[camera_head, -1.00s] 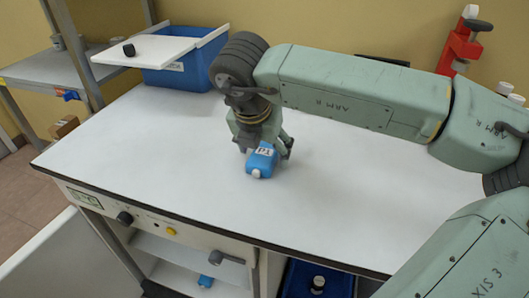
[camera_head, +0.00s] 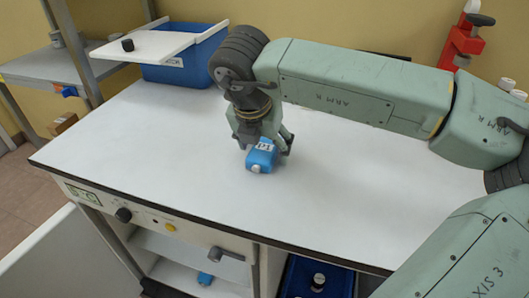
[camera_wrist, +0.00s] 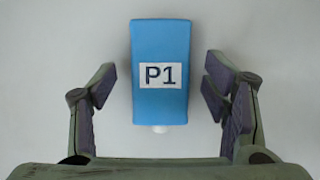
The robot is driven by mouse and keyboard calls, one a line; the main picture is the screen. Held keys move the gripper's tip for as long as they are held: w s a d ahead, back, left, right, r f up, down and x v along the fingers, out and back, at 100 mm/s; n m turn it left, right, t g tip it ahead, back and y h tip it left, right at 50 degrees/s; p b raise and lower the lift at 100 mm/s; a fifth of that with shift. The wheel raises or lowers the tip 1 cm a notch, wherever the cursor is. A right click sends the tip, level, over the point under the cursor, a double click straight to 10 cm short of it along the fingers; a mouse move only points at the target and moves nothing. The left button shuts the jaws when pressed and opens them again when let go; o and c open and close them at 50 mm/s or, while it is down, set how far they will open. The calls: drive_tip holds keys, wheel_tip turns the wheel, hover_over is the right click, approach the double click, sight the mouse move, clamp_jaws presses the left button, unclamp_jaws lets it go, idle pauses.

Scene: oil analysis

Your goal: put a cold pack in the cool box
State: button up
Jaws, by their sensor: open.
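A blue cold pack (camera_head: 261,156) with a white cap and a "P1" label lies on the white bench top. In the wrist view the cold pack (camera_wrist: 160,100) sits between my open fingers, with a clear gap on each side. My gripper (camera_head: 265,143) is over the pack, pointing down; in the wrist view my gripper (camera_wrist: 165,97) is open and holds nothing. The blue cool box (camera_head: 185,66) stands at the back left of the bench. Its white lid (camera_head: 145,46) lies shifted to the left over it, with a black knob on top, leaving part of the box uncovered.
The white bench top (camera_head: 150,150) is mostly clear around the pack. A red stand (camera_head: 463,45) is at the back right. Another small blue item (camera_head: 205,279) lies in the open compartment below. A blue bin (camera_head: 318,279) is under the bench. A grey shelf (camera_head: 55,68) stands at the left.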

drive_tip(key=shift+f, duration=0.1)
drive_tip(key=shift+c, duration=0.3)
drive_tip(key=c, duration=1.4)
drive_tip(key=shift+c, duration=0.2)
